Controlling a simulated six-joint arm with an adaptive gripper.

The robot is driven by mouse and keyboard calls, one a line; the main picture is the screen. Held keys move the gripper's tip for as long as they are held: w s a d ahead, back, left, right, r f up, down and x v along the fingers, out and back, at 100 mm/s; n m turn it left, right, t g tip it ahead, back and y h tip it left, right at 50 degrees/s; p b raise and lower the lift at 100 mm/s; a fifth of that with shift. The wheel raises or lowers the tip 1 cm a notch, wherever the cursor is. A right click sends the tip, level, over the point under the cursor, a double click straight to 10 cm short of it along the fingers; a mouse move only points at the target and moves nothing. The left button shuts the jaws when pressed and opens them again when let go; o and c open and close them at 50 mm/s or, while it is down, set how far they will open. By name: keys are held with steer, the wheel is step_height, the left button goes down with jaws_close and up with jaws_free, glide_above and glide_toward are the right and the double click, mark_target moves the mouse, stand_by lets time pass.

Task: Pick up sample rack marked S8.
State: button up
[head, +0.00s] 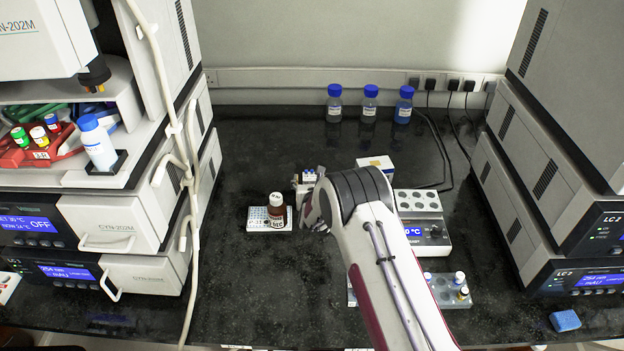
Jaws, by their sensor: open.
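No S8 marking can be read in the head view, so I cannot tell which rack bears it. A pale rack (447,298) with a few small vials lies at the front right, partly hidden by my arm. A small object with vials or caps (309,176) stands at mid-table, close behind my gripper. My gripper (311,208) is open, low over the middle of the table, just right of a brown bottle (276,209). My arm hides part of the gripper, and I see nothing held in it.
The brown bottle stands at a white gridded plate (258,222). A heater block (418,202) and small box (376,163) are right of my gripper. Blue-capped bottles (370,104) stand at the back. Instruments flank both sides; a red rack (38,155) sits in the left one. The front left-centre is clear.

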mark_target(312, 178)
stand_by(0.5)
steer(key=c, duration=1.2)
steer(key=shift+r, duration=0.1)
steer(key=shift+r, duration=4.9)
